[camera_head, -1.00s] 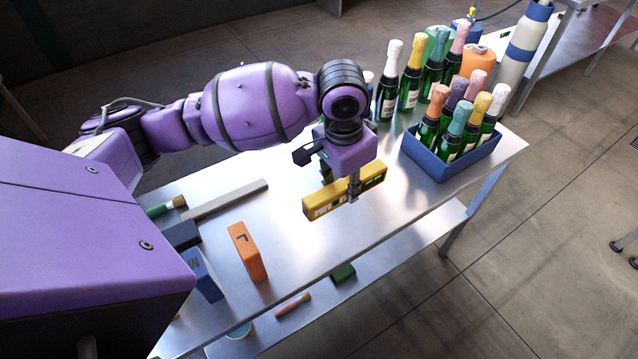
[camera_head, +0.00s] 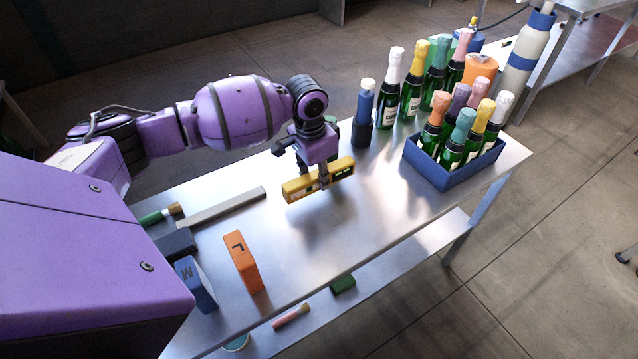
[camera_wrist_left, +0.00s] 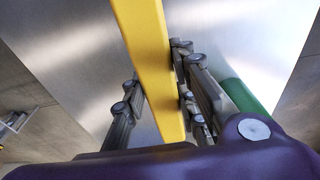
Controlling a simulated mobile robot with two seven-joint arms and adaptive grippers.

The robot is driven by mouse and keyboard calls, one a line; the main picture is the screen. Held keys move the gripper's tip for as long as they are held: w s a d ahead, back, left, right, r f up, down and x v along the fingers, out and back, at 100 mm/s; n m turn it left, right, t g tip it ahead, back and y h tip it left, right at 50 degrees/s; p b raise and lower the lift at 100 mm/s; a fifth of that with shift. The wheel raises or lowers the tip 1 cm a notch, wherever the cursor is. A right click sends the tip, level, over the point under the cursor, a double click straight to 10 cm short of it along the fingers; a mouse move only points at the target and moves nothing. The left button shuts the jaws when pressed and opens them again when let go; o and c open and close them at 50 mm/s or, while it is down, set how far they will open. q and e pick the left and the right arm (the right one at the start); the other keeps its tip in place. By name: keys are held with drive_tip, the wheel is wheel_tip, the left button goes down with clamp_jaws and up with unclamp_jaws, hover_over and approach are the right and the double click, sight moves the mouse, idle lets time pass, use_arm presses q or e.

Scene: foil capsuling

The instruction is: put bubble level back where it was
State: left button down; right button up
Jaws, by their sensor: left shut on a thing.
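The yellow bubble level (camera_head: 303,189) is held in my left gripper (camera_head: 322,180) over the metal table, roughly at the middle of its length. In the head view its long side runs from lower left to upper right. In the left wrist view the yellow level (camera_wrist_left: 148,60) passes between the two dark fingers of the left gripper (camera_wrist_left: 155,95), which press on both sides. I cannot tell whether its underside touches the table. My right gripper is in neither view.
A blue crate of bottles (camera_head: 455,170) and loose bottles (camera_head: 411,90) stand right. The table's middle is clear.

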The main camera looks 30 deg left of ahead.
sight(318, 184)
use_arm(q)
wheel_tip(318, 184, down, 3)
drive_tip(key=shift+a+r, duration=0.1)
drive_tip(key=shift+f, duration=0.25)
drive_tip(key=shift+f, duration=0.15)
drive_tip(key=c, duration=1.4)
unclamp_jaws()
drive_tip(key=r, duration=0.7)
drive_tip(key=s+r, duration=0.1)
drive_tip(key=r, duration=0.3)
drive_tip(key=shift+a+r+p, duration=0.25)
drive_tip(key=shift+a+p, duration=0.05)
drive_tip(key=shift+p, duration=0.1)
drive_tip(key=shift+s+r, duration=0.15)
drive_tip(key=shift+r, duration=0.2)
